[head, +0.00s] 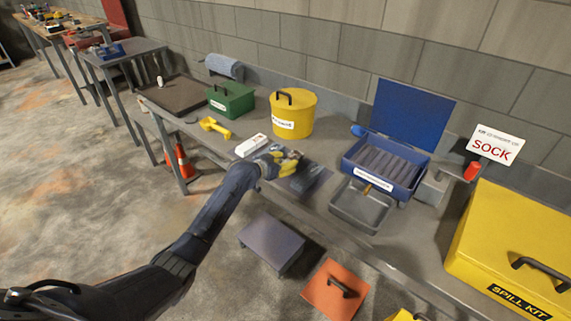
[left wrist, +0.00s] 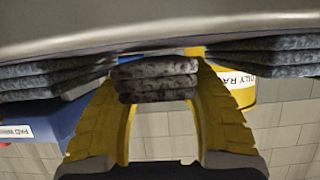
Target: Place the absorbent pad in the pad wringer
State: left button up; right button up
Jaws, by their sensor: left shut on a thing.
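My left gripper (head: 284,163), with yellow fingers, is shut on a dark grey mottled absorbent pad (left wrist: 157,80) above the bench. In the left wrist view the pad's layered middle shows between the fingertips (left wrist: 160,92). Similar grey layers stick out on both sides; I cannot tell whether they are all one pad. In the head view the pad (head: 312,180) is partly hidden by the fingers. The pad wringer (head: 375,184) is a blue box with a raised lid and a ribbed grey inside, to the right of the gripper. Its label (left wrist: 15,132) shows in the left wrist view. My right gripper is not in view.
A grey tray (head: 362,212) sits in front of the wringer. A yellow oily-rag can (head: 293,115), a green box (head: 231,100), a white box (head: 251,145) and a yellow scoop (head: 214,127) stand left. A large yellow spill kit (head: 515,245) is at right.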

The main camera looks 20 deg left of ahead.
pick_arm(q)
jog(key=shift+f, duration=0.35)
jog(key=shift+f, duration=0.1)
jog(key=o, duration=1)
jog(key=shift+o, duration=0.2)
jog(key=shift+s+f, duration=0.1)
